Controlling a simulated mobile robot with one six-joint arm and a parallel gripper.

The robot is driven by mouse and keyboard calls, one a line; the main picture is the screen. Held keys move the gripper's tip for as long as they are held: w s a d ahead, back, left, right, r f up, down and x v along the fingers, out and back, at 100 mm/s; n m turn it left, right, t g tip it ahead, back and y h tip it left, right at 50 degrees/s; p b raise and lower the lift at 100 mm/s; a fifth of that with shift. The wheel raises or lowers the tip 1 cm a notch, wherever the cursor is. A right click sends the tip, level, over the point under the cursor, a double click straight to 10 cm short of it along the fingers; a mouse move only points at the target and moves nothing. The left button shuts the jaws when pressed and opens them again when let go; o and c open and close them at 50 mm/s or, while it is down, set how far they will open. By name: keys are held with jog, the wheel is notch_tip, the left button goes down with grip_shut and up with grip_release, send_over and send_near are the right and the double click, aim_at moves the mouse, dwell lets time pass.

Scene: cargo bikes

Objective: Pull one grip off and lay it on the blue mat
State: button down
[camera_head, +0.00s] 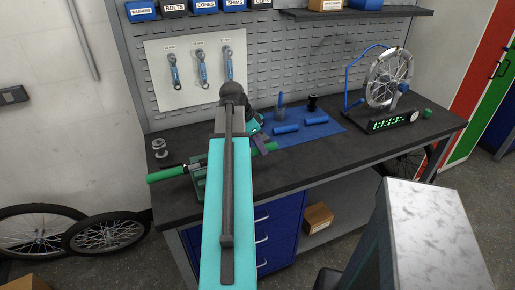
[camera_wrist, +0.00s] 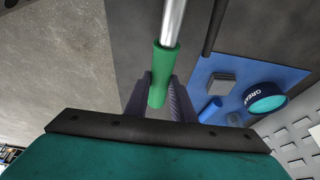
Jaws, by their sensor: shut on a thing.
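A handlebar lies along the front of the bench with a green grip (camera_head: 167,174) at its left end. The other green grip (camera_head: 266,149) is at its right end, partly hidden behind my gripper (camera_head: 258,141). In the wrist view my gripper (camera_wrist: 160,98) is shut on this green grip (camera_wrist: 162,72), one finger on each side. The metal bar (camera_wrist: 174,22) runs into the grip's flared end, so the grip appears to be around the bar. The blue mat (camera_head: 335,125) lies behind and to the right; it also shows in the wrist view (camera_wrist: 224,70).
A round tin (camera_wrist: 265,98) shows over the mat in the wrist view. A wheel in a stand (camera_head: 388,80) and a dark box with green lights (camera_head: 392,122) stand to the right. Tools hang behind.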

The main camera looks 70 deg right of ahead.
jog(key=s+d, duration=0.4)
jog(key=s, duration=0.1)
jog(key=shift+s+d, duration=0.35)
jog(key=shift+s, duration=0.05)
dwell(3.0)
jog(key=shift+r, duration=0.1)
jog(key=shift+s+d+r+p, duration=0.2)
jog(key=shift+r+p, duration=0.35)
jog(key=shift+r, duration=0.25)
jog(key=shift+s+d+r+p, duration=0.1)
jog(key=shift+s+r+p, duration=0.1)
jog(key=shift+r+p, duration=0.5)
jog(key=shift+s+d+r+p, duration=0.2)
jog(key=shift+r+p, duration=0.25)
jog(key=shift+r, duration=0.45)
